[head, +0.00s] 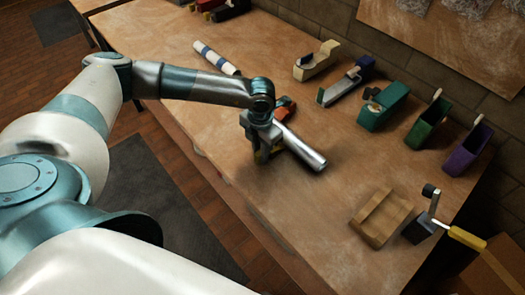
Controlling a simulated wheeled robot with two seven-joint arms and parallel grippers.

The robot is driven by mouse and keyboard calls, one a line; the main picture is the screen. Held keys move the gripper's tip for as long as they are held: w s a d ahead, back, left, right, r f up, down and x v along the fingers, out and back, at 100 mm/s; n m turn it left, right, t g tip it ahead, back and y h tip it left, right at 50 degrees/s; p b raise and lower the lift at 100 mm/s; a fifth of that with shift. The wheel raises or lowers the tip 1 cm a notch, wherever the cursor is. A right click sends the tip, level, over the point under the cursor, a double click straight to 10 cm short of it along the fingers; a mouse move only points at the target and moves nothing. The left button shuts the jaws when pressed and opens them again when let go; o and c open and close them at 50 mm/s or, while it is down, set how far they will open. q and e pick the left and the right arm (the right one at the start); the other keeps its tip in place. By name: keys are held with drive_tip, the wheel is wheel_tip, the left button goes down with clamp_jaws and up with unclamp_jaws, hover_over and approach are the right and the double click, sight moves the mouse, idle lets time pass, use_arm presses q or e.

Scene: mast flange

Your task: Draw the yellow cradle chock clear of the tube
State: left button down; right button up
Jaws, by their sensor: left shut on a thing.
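The silver tube (304,150) lies slanted on the wooden workbench, its near end pointing to the lower right. My left gripper (258,151) reaches down at the tube's left side with its jaws shut. A small yellow piece, the cradle chock (262,157), shows at the jaw tips, mostly hidden by the gripper. Whether the chock touches the tube I cannot tell. An orange-red piece (285,106) shows beside the tube's far part, partly behind my wrist. My right gripper is not in view.
On the workbench (300,225), a white roll with blue bands (217,59) lies behind my forearm. Dispensers (383,107) and upright green (428,124) and purple (468,148) holders line the back. A tan block (382,218) and a yellow-handled crank (466,237) stand right. The front middle is clear.

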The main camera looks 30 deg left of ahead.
use_arm(q)
drive_tip(key=shift+s+a, duration=0.2)
drive_tip(key=shift+s, duration=0.4)
drive_tip(key=shift+s+a, duration=0.2)
drive_tip(key=shift+s, duration=0.4)
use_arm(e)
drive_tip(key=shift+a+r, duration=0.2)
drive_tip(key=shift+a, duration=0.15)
use_arm(q)
drive_tip(key=c, duration=1.5)
unclamp_jaws()
drive_tip(key=shift+c, duration=0.2)
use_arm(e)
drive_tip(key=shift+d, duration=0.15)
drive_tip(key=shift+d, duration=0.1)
use_arm(q)
drive_tip(key=shift+r, duration=0.15)
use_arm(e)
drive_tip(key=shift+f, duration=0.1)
